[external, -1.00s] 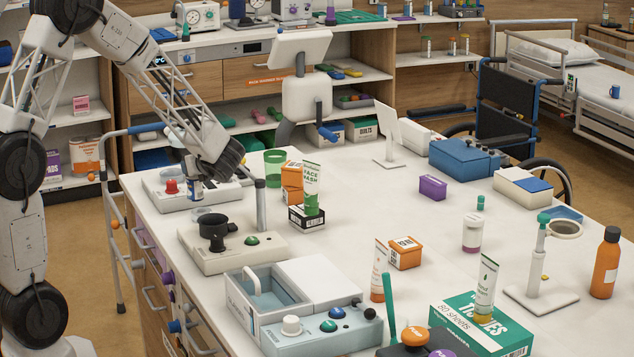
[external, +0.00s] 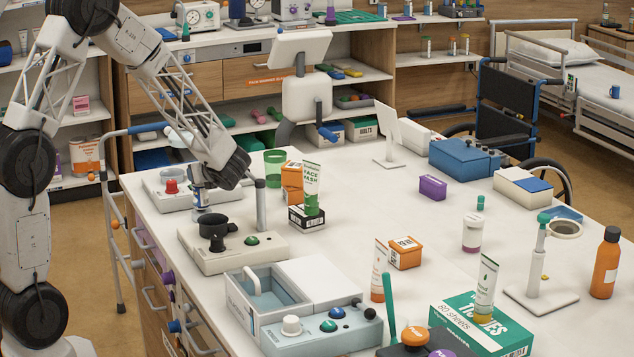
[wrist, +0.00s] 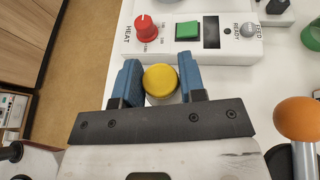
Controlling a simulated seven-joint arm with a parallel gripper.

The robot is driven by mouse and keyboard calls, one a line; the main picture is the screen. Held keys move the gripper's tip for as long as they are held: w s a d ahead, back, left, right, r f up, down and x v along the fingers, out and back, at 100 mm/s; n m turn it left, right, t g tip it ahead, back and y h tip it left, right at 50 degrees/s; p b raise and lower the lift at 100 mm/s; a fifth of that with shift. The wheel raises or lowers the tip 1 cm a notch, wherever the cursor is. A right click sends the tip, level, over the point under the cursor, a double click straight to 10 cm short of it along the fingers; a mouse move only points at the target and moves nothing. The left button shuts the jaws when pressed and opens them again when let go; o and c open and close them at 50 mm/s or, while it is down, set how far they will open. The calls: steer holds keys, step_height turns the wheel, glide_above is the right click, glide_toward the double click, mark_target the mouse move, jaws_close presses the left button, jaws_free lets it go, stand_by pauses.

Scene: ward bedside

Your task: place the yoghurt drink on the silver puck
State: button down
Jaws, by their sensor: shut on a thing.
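The yoghurt drink is a small bottle with a yellow cap (wrist: 160,80), seen from above between the blue jaw pads in the wrist view. My gripper (wrist: 159,72) is shut on it. In the external view the white and blue bottle (external: 198,196) hangs upright under the end of my arm, low over the left side of the table. It is just behind the black-knobbed control box. The silver puck cannot be clearly made out now; the bottle and my gripper cover that spot. I cannot tell whether the bottle touches it.
The heater unit (wrist: 190,38) with a red knob and green button lies just beyond the bottle. The control box (external: 225,252) stands in front, with a grey post (external: 261,207) to the right. A green cup (external: 275,166) and stacked boxes stand farther right.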

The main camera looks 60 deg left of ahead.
steer(key=shift+f, duration=0.45)
steer(key=c, duration=0.7)
jaws_free()
steer(key=shift+v, duration=6)
steer(key=s+d+r+n+t+h, duration=0.1)
steer(key=s+d+r+n+h, duration=0.2)
steer(key=s+d, duration=0.6)
steer(key=s+d+r+n+t+h, duration=0.2)
steer(key=s+d+n+h, duration=0.4)
steer(key=s+d, duration=0.3)
steer(key=s+d+r+n+t+h, duration=0.1)
steer(key=s+d+r+n+h, duration=0.3)
steer(key=s+d+n, duration=0.3)
steer(key=shift+s+d+r+t, duration=0.1)
steer(key=shift+s+d+r, duration=0.1)
steer(key=shift+s+d, duration=0.55)
steer(key=shift+s+d+r+t, duration=0.1)
steer(key=shift+s+d+r, duration=0.15)
steer(key=shift+d, duration=0.8)
steer(key=shift+s+d+r+t, duration=0.15)
steer(key=shift+s+d, duration=0.45)
steer(key=shift+d, duration=0.3)
